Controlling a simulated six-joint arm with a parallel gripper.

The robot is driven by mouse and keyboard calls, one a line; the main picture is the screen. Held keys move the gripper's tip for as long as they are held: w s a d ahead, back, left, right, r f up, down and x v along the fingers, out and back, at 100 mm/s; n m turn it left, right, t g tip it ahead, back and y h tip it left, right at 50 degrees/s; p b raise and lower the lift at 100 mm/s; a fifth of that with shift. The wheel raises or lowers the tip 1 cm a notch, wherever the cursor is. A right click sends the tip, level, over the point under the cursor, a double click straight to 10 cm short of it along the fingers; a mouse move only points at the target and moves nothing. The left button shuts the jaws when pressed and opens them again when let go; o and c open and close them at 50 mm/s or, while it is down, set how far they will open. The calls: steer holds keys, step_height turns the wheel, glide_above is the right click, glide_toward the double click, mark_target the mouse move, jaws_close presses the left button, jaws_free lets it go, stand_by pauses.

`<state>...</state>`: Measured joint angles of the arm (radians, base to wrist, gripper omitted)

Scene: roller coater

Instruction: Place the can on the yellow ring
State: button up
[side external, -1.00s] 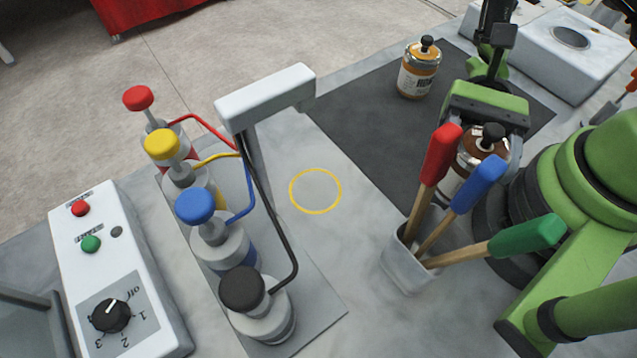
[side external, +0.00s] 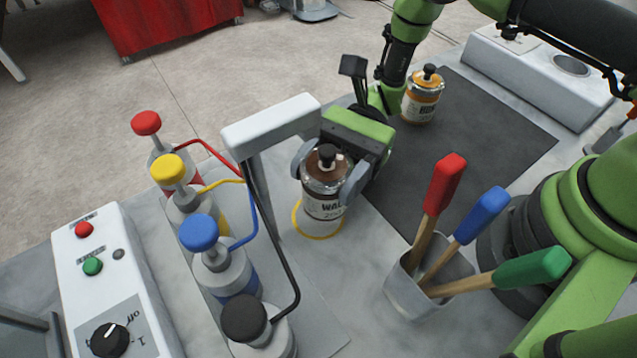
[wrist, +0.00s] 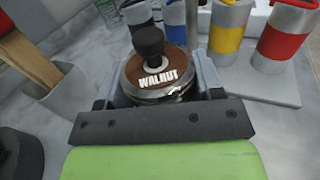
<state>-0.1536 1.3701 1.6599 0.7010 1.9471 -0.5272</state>
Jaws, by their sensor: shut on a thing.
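The can (side external: 324,192) is a walnut-brown and metal can with a black knob and a white label. It is upright between the fingers of my gripper (side external: 330,178), which is shut on it. In the wrist view the can's brown lid (wrist: 158,78) reads "WALNUT", and my gripper (wrist: 158,90) is around it. The yellow ring (side external: 318,236) is a thin circle on the grey worktop. The can appears over the ring and covers its back part. I cannot tell whether the can's base touches the worktop.
A white-topped dispenser arm (side external: 270,122) stands close left of the can, beside several colour-capped pumps (side external: 199,232). A cup (side external: 428,285) of coloured-handled brushes stands at right. An orange can (side external: 422,97) stands on the dark mat (side external: 470,140). A control box (side external: 120,290) is at left.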

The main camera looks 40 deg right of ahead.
steer(key=shift+w+a+f, duration=0.1)
steer(key=shift+w+a, duration=0.3)
steer(key=shift+f, duration=1.65)
steer(key=shift+f, duration=0.15)
steer(key=o, duration=1.1)
